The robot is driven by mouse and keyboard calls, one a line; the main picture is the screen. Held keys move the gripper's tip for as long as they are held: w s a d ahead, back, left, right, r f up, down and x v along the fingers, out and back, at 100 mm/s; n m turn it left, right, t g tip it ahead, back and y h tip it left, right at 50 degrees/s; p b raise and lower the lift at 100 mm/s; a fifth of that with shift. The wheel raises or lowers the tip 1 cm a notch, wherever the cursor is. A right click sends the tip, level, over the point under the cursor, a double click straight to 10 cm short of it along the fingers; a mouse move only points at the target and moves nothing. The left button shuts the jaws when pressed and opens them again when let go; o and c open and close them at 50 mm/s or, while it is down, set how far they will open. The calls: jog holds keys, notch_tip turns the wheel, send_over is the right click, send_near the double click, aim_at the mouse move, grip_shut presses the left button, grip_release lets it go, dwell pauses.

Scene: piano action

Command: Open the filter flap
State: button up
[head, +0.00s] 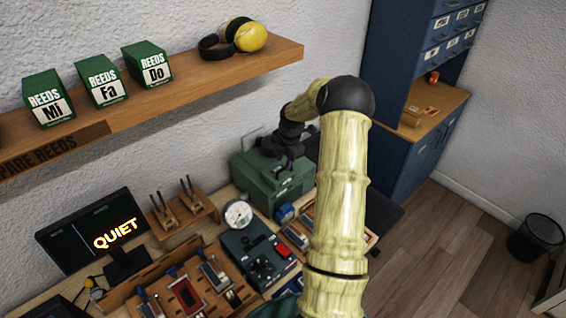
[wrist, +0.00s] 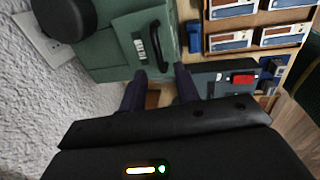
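The filter flap (wrist: 128,30) is a lighter green panel with a black bar handle (wrist: 155,44) and a small white label, whose text is too small to read for certain. It lies flat on a green machine (wrist: 95,62), which also shows in the head view (head: 265,193), and looks closed. My gripper (wrist: 161,72) is open and empty. Its two dark fingers are apart, with their tips just short of the handle's near end; I cannot tell whether they touch it. In the head view my arm hides part of the machine and the flap.
A dark console with a red button (head: 283,250), a round gauge (head: 238,214) and wooden trays crowd the bench beside the machine. A shelf (head: 200,84) with green reed boxes and yellow earmuffs runs above. A blue cabinet (head: 385,155) stands at right, with open floor before it.

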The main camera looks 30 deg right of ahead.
aim_at(283, 166)
jog(key=shift+w+a+f+p, duration=0.1)
jog(key=shift+w+f+p, duration=0.1)
jog(key=shift+f, duration=0.7)
jog(key=shift+w+f+p, duration=0.15)
jog(key=shift+f+p, duration=0.05)
jog(key=shift+f, duration=0.65)
grip_shut()
